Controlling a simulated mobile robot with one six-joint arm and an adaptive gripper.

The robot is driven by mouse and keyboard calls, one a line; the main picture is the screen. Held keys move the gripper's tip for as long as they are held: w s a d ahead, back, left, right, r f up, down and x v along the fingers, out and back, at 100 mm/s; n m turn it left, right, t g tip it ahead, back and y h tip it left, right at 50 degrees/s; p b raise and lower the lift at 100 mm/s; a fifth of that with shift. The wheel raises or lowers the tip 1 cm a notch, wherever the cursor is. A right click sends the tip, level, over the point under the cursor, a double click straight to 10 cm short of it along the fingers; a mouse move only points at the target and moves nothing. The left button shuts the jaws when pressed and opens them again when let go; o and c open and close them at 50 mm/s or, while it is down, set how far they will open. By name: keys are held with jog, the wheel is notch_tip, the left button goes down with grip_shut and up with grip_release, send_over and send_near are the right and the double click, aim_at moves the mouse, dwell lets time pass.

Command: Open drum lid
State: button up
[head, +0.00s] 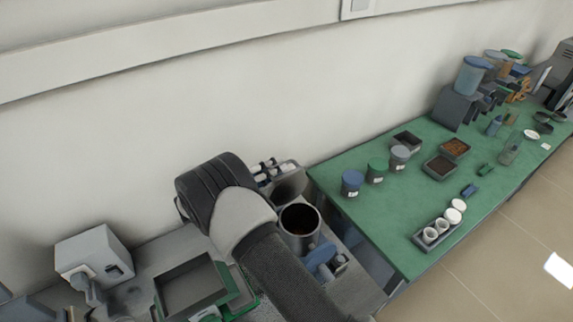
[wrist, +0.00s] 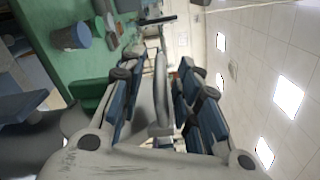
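A dark grey drum (head: 299,228) stands beside my arm in the head view. Its top is open and dark brownish contents show inside. A grey round lid (head: 291,184) is tilted up at the drum's back edge.
A green-topped table (head: 340,172) with jars and trays is at right. A grey open box (head: 190,288) and a white device (head: 95,258) are at left. Blue-grey parts (head: 322,262) sit close in front of the drum. The wall is behind.

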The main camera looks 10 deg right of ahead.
jog(key=v, duration=0.7)
dwell(0.4)
